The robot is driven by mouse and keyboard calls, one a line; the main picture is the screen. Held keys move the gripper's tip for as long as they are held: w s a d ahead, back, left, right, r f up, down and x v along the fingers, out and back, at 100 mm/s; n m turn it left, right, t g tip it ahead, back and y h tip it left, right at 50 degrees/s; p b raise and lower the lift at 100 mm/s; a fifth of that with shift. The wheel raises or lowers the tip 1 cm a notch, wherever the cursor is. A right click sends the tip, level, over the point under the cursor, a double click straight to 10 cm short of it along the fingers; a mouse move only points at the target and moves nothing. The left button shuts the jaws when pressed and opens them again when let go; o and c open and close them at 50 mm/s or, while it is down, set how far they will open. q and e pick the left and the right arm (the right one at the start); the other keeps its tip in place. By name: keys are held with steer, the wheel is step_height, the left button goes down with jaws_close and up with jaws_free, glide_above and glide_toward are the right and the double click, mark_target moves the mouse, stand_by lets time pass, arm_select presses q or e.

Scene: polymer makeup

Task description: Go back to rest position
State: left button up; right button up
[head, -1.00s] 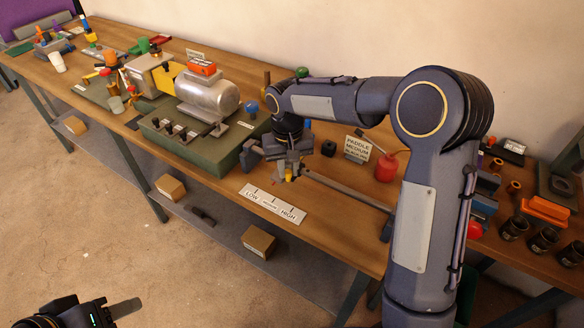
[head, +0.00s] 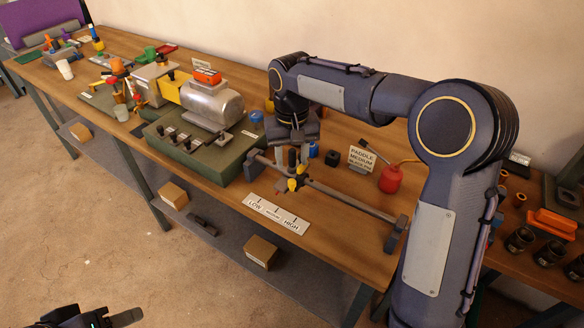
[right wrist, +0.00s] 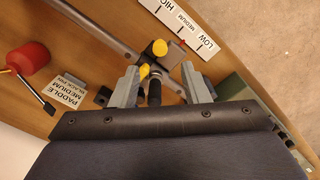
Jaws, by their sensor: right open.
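My right gripper (head: 292,160) points down over the workbench. It is open, just above a metal rail (head: 345,200) with yellow knobs (head: 292,184). In the right wrist view its two grey fingers (right wrist: 160,84) stand apart, with a dark upright post (right wrist: 154,92) and a yellow knob (right wrist: 160,47) showing between or just beyond them. I see nothing gripped. My left gripper (head: 118,318) shows only partly at the bottom left edge, over the floor and away from the bench; its jaws cannot be made out.
A LOW-MEDIUM-HIGH scale plate (head: 278,214) lies before the rail. A "PADDLE MEDIUM" sign (head: 361,157) and a red container (head: 391,179) stand right of the gripper. A green-based motor unit (head: 205,150) stands to its left. Cardboard boxes (head: 261,252) sit on the lower shelf.

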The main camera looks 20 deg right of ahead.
steer(key=shift+r, duration=0.35)
steer(key=shift+s, duration=0.1)
steer(key=s+d+r+t+y, duration=0.1)
steer(key=s+d+t+y, duration=0.15)
steer(key=s, duration=0.75)
steer(key=s+d+r+t+y, duration=0.15)
steer(key=s+d, duration=0.25)
steer(key=s, duration=0.6)
steer(key=s+a+f+t, duration=0.1)
steer(key=s+a+f, duration=0.1)
steer(key=s+f, duration=0.2)
steer(key=s, duration=0.3)
steer(key=shift+s+m+t, duration=0.3)
steer(key=shift+r, duration=0.1)
